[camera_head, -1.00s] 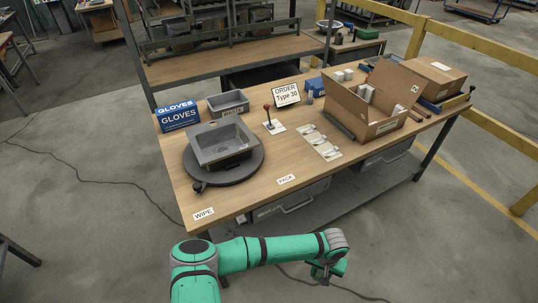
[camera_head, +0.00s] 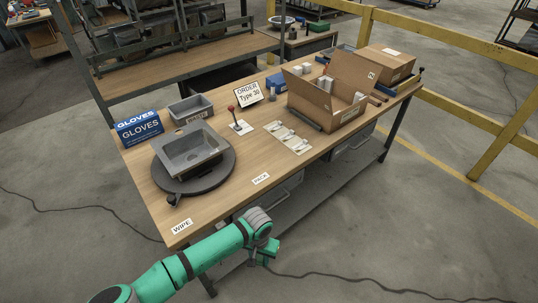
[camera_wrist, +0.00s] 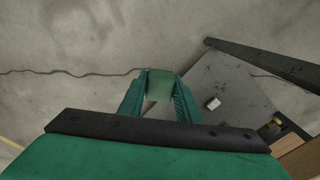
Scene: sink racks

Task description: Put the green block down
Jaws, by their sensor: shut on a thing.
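The green block (camera_wrist: 160,85) shows in the wrist view between the two fingers of my gripper (camera_wrist: 160,92). My gripper is shut on it and holds it in the air above the grey floor. In the head view my gripper (camera_head: 268,252) is low in front of the worktable (camera_head: 232,203), apart from its front edge. The block cannot be clearly told from my green arm in that view.
On the table stand a grey sink (camera_head: 190,150) on a dark turntable, a glove box (camera_head: 139,129), a grey bin (camera_head: 191,108), a red-knobbed lever (camera_head: 237,122) and an open carton (camera_head: 325,108). Bare wood lies around the PACK label (camera_head: 261,178). A lower shelf (camera_head: 330,175) runs underneath.

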